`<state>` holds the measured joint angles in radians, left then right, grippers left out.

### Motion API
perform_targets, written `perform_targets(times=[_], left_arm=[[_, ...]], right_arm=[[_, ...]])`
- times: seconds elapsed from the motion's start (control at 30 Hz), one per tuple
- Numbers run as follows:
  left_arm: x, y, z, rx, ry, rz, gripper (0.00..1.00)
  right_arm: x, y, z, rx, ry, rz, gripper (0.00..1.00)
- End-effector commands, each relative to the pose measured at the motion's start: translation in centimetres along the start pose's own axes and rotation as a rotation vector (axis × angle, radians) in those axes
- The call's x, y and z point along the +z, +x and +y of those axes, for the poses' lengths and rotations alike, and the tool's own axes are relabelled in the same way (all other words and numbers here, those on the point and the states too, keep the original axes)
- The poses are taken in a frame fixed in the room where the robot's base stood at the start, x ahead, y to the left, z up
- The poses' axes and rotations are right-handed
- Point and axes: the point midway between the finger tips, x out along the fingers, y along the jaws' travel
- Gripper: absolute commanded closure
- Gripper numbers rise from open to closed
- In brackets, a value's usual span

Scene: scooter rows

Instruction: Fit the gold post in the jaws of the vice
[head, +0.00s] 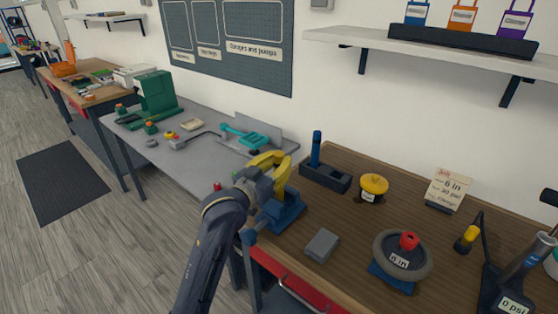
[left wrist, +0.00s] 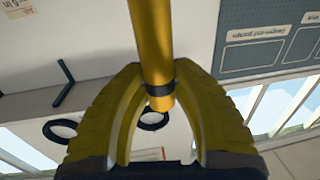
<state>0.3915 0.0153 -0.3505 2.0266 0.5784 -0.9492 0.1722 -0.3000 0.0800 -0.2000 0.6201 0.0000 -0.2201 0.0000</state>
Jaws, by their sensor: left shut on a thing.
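My left gripper (head: 272,167), with yellow fingers, is over the left end of the wooden bench. In the left wrist view its fingers (left wrist: 157,82) are closed around the gold post (left wrist: 150,40). The post runs up out of the picture; its lower end, with a dark band, shows between the fingers. In the head view I cannot tell the post from the yellow fingers. A blue vice (head: 286,212) stands at the bench's front left, just below the gripper. My gripper and wrist hide its jaws, so I cannot tell whether the post touches them. My right gripper is not in view.
A grey block (head: 322,245), a wheel (head: 402,255) with a red knob, a yellow-topped can (head: 373,187) and a pump (head: 506,295) are on the wooden bench (head: 420,215). A grey bench (head: 190,165) adjoins left.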

Motion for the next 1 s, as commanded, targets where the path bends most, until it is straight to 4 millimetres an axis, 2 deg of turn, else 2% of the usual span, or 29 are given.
perform_targets(times=[0.83, 0.87, 1.0], left_arm=[[0.83, -0.03, 0.01, 0.000, 0.001, 0.002, 1.00], [0.83, -0.03, 0.01, 0.000, 0.001, 0.002, 0.74], [0.86, -0.02, 0.01, 0.000, 0.000, 0.002, 0.57]], right_arm=[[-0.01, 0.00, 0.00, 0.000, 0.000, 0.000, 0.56], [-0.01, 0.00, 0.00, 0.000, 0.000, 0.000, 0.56], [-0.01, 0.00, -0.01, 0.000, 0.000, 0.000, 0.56]])
